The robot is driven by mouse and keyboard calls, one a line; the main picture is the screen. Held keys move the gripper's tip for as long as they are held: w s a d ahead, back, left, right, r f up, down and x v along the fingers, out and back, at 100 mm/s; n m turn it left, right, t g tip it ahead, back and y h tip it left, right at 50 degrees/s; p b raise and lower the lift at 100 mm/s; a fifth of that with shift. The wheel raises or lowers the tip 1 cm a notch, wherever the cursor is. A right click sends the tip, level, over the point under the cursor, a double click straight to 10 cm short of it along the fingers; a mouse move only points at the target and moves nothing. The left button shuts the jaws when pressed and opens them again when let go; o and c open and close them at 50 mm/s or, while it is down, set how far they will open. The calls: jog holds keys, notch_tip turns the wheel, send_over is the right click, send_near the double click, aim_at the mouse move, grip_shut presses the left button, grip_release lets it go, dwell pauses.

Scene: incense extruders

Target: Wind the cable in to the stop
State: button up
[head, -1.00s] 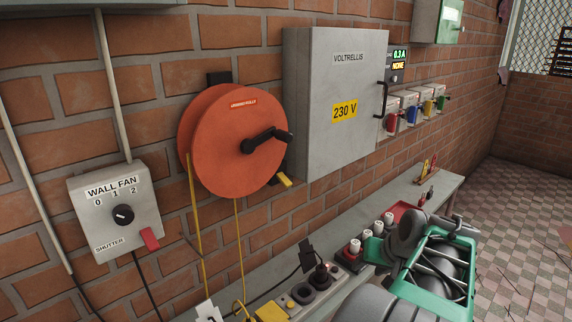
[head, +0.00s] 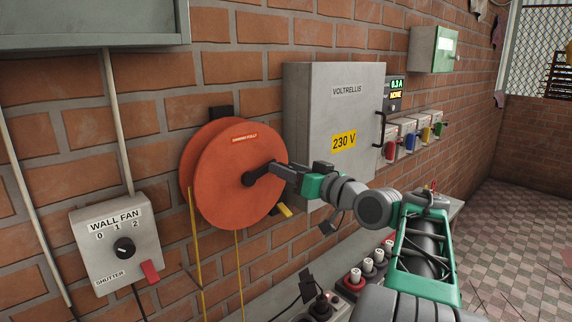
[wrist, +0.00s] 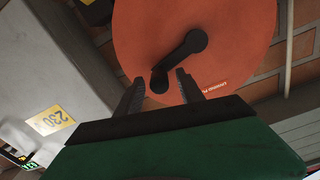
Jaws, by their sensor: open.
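The orange cable reel (head: 225,180) hangs on the brick wall, with a black crank (head: 258,177) on its face. Yellow cable (head: 195,240) hangs down from the reel in two runs. A small yellow tab (head: 285,211) sticks out at the reel's lower right. My gripper (head: 284,170) is at the outer end of the crank in the head view. In the wrist view, my gripper (wrist: 160,77) is open, and the crank's handle end (wrist: 159,82) lies between or just beyond the two fingertips. Whether a finger touches it I cannot tell.
The grey Voltrellis cabinet (head: 335,125) stands out from the wall just right of the reel, close to my gripper. The wall fan switch box (head: 118,238) is at lower left. Sockets and plugs (head: 355,278) line the bench below my arm.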

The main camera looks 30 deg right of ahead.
jog(key=shift+w+a, duration=0.1)
jog(key=shift+w, duration=0.35)
jog(key=shift+c, duration=0.2)
grip_shut()
dwell(1.0)
